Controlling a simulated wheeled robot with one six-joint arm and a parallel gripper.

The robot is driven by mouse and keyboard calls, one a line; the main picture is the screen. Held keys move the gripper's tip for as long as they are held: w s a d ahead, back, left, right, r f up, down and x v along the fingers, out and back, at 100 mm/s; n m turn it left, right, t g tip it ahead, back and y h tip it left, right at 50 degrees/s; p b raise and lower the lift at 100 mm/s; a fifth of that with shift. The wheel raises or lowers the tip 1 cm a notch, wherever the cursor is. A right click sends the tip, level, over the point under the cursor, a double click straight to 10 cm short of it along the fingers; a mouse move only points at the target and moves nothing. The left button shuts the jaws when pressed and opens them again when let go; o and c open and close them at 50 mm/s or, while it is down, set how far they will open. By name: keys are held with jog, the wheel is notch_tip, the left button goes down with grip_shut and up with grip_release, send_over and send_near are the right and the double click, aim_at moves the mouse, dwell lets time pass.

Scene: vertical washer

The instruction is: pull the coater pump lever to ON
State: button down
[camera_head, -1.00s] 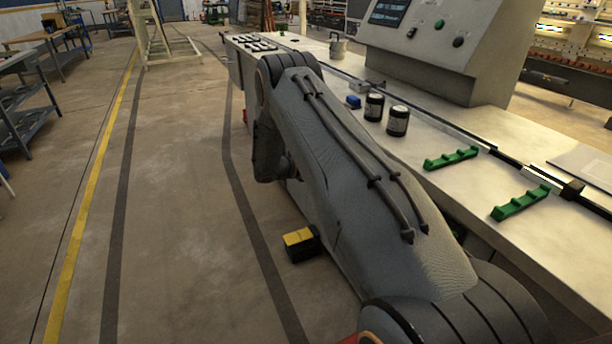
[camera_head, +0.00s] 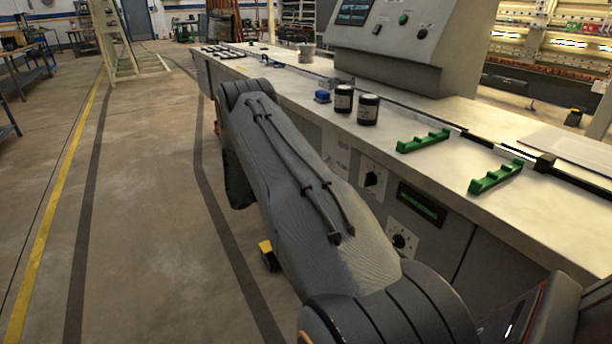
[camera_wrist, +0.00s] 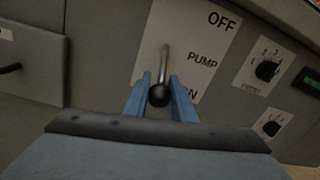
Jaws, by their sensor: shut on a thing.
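The pump lever (camera_wrist: 163,66) shows in the wrist view as a metal rod with a black ball knob (camera_wrist: 158,96). It stands in front of a white plate (camera_wrist: 203,40) marked OFF at the top, PUMP in the middle and ON at the bottom. The knob end hangs low, near the ON marking, which is partly covered. My gripper (camera_wrist: 160,82) has its blue fingers on either side of the lever near the knob and is shut on it. In the head view my arm hides the lever and my gripper.
Dials sit right of the lever plate (camera_wrist: 266,70). In the head view the bench (camera_head: 480,145) carries two dark jars (camera_head: 368,109), green brackets (camera_head: 423,141) and a control console (camera_head: 400,50). A yellow-black block (camera_head: 268,256) is partly hidden by my arm.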

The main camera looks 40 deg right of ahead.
jog(key=shift+d, duration=0.15)
jog(key=c, duration=1.5)
grip_release()
jog(key=shift+c, duration=0.2)
jog(key=v, duration=0.8)
jog(key=shift+b, duration=0.45)
